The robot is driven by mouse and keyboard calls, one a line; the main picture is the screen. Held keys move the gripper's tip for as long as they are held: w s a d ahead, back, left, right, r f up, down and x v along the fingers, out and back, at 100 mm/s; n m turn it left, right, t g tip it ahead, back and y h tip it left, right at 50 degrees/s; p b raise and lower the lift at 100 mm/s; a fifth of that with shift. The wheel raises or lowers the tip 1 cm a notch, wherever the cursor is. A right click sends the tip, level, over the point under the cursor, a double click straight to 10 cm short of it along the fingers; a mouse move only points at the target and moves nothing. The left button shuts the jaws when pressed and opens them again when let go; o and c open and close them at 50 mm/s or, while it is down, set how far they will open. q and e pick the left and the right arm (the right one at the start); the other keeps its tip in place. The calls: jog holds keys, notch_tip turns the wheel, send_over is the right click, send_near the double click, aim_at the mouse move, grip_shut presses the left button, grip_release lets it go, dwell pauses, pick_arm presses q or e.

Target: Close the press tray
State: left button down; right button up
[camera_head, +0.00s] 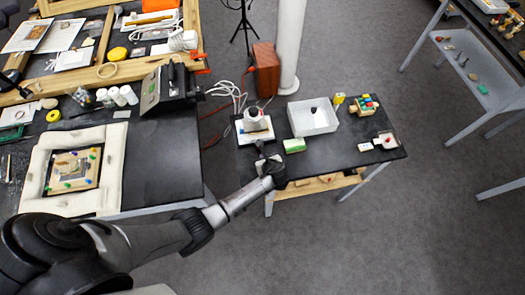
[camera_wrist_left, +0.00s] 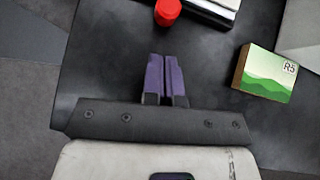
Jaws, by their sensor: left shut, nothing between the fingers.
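A small white press-like device (camera_head: 254,122) with a dark-topped, rounded upper part stands on a pale base at the left end of the small black table. I cannot make out a separate tray or how far it is out. In the left wrist view a red knob (camera_wrist_left: 167,12) sits beside a white, dark-edged part (camera_wrist_left: 212,10) at the top, probably part of this device. My left gripper (camera_head: 260,148) is over the table just in front of the device. Its purple fingers (camera_wrist_left: 164,58) are together and empty, apart from the knob. My right gripper is not in view.
A green-and-white box (camera_head: 294,145) lies right of my left gripper. Behind it is a white open bin (camera_head: 313,119). A colourful toy (camera_head: 366,105) and a small white item (camera_head: 386,140) are farther right. A black-topped workbench (camera_head: 160,180) stands at the left.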

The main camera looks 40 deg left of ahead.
pick_arm(q)
jog(key=v, duration=1)
jog(key=shift+d+p, duration=0.3)
